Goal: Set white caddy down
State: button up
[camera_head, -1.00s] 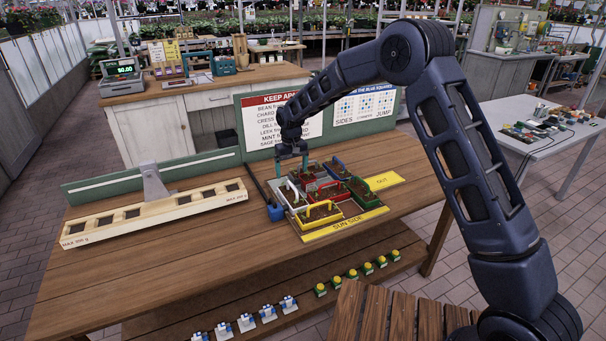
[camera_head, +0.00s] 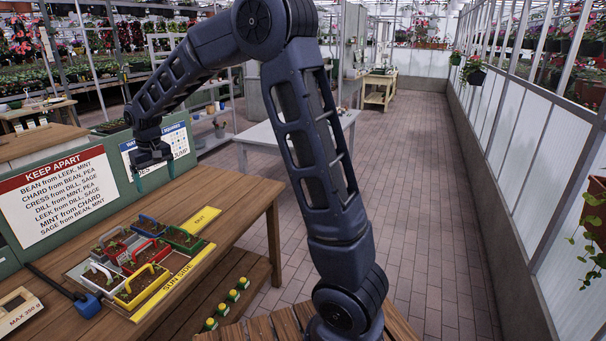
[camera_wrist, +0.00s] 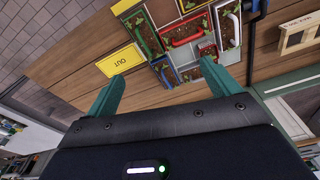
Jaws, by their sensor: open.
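The white caddy (camera_head: 101,279) is a small planter with a white handle and soil. It sits upright at the front left of the planter tray, and it also shows in the wrist view (camera_wrist: 229,24). My gripper (camera_head: 155,178) is open and empty, raised above the table's back edge in front of the blue-squares board. Its two green fingers (camera_wrist: 168,92) are spread with nothing between them. The white caddy is apart from the gripper.
Red (camera_head: 149,251), green (camera_head: 184,239), blue (camera_head: 149,226) and yellow (camera_head: 141,284) caddies fill the tray around it. The yellow OUT mat (camera_head: 201,220) is bare. A blue-headed tool (camera_head: 86,303) lies left of the tray. Signboards (camera_head: 60,195) line the back edge.

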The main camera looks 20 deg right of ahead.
jog(key=s+d+r+m+t, duration=0.1)
jog(key=s+d+r, duration=0.2)
jog(key=d, duration=0.5)
jog(key=s+d+r+m, duration=0.1)
jog(key=s+d+r, duration=0.3)
jog(key=d, duration=0.5)
jog(key=s+d+r+m+t, duration=0.1)
jog(key=s+d+r, duration=0.2)
jog(key=d, duration=0.5)
jog(key=s+d+f+m+t, duration=0.1)
jog(key=s+d+f+m, duration=0.1)
jog(key=s+d, duration=1.2)
jog(key=s+m, duration=0.1)
jog(key=s, duration=0.3)
jog(key=shift+d+f+h, duration=0.3)
jog(key=shift+d+f, duration=0.05)
jog(key=shift+f, duration=0.05)
